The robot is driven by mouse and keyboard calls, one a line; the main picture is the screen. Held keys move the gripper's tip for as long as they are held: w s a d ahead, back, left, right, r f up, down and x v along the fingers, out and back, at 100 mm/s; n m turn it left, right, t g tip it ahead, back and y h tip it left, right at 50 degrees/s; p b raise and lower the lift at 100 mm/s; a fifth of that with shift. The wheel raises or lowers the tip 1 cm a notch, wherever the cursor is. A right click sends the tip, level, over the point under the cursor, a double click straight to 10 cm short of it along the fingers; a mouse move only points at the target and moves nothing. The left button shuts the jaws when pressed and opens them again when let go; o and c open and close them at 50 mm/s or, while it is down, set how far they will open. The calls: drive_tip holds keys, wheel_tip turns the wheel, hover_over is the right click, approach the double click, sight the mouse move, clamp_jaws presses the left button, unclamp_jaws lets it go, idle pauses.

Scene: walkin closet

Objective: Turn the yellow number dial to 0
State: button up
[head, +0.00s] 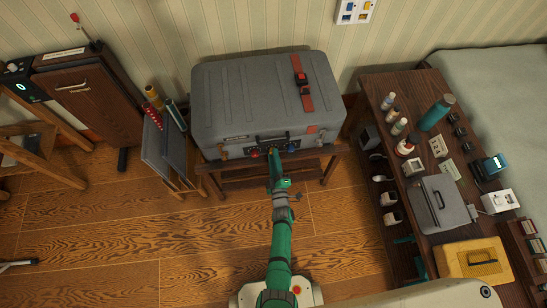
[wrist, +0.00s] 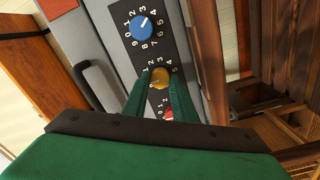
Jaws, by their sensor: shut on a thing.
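The yellow number dial (wrist: 160,74) sits in the middle of a dark number panel on the grey suitcase (head: 235,90). My gripper (wrist: 160,82) is shut on the yellow dial, with one green finger on each side of it. In the head view, my gripper (head: 272,156) reaches the suitcase's front face and mostly hides the dial. Some numbers, such as a 4, show beside the dial in the wrist view. The digit its pointer faces cannot be made out. A blue dial (wrist: 146,26) and a partly hidden red dial (wrist: 168,112) flank it.
The suitcase handle (wrist: 97,80) lies beside the panel. The suitcase rests on a low wooden stand (head: 240,178). A dark table (head: 408,184) with many objects stands to the right, and a bin (head: 165,158) to the left. The wooden floor in front is mostly clear.

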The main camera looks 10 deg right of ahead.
drive_tip(key=shift+a, duration=0.2)
drive_tip(key=o, duration=1)
drive_tip(key=shift+d, duration=0.15)
drive_tip(key=shift+o, duration=0.2)
drive_tip(key=shift+s, duration=0.15)
drive_tip(key=s, duration=1)
drive_tip(key=shift+s, duration=0.35)
drive_tip(key=shift+f, duration=0.1)
